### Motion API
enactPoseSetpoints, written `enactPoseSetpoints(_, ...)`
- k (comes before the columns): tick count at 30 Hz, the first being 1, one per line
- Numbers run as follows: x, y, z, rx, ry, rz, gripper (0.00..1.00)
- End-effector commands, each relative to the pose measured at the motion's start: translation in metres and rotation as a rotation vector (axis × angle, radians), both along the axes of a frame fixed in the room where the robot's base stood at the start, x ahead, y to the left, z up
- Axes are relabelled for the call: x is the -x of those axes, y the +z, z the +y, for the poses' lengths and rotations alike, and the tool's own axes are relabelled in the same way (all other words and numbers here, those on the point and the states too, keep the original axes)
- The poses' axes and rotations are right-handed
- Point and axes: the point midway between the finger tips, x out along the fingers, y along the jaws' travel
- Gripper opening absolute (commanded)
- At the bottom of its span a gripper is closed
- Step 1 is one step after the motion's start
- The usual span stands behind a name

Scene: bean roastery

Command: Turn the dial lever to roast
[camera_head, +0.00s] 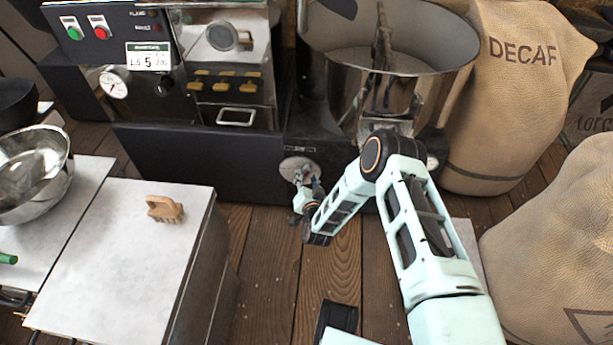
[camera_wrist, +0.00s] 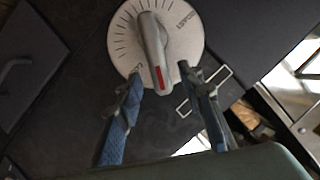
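The dial (camera_wrist: 195,45) is a round pale plate with tick marks on a dark panel; it also shows in the head view (camera_head: 290,163). Its grey lever (camera_wrist: 151,40) has a red-marked end pointing down in the wrist view, near a label that looks like COOL at lower left. Another label, perhaps ROAST, is at the right of the plate. My gripper (camera_wrist: 160,80) is open, its two blue-grey fingers on either side of the lever's red end, with visible gaps. In the head view my gripper (camera_head: 303,182) is in front of the dial's lower part.
A roaster drum bowl (camera_head: 388,60) stands above the panel. A DECAF sack (camera_head: 515,110) is at the right, another sack (camera_head: 560,240) nearer. A white-topped cabinet (camera_head: 115,240) with a wooden brush (camera_head: 165,209) and a metal bowl (camera_head: 35,170) are at the left.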

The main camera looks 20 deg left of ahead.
Motion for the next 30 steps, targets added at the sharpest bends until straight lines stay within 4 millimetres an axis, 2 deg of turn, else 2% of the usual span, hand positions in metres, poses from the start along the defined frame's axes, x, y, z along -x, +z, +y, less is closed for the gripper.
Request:
enactPoseSetpoints(3, -0.016, -0.009, 0.008, 0.001, 0.000, -0.001, 0.35)
enactPoseSetpoints(7, -0.027, -0.012, 0.013, 0.001, 0.000, -0.001, 0.35)
enactPoseSetpoints(18, -0.031, -0.012, 0.015, 0.002, 0.001, 0.002, 0.35)
enactPoseSetpoints(27, -0.031, -0.012, 0.015, 0.002, 0.001, 0.002, 0.03)
enactPoseSetpoints(30, -0.031, -0.012, 0.015, 0.002, 0.001, 0.002, 0.00)
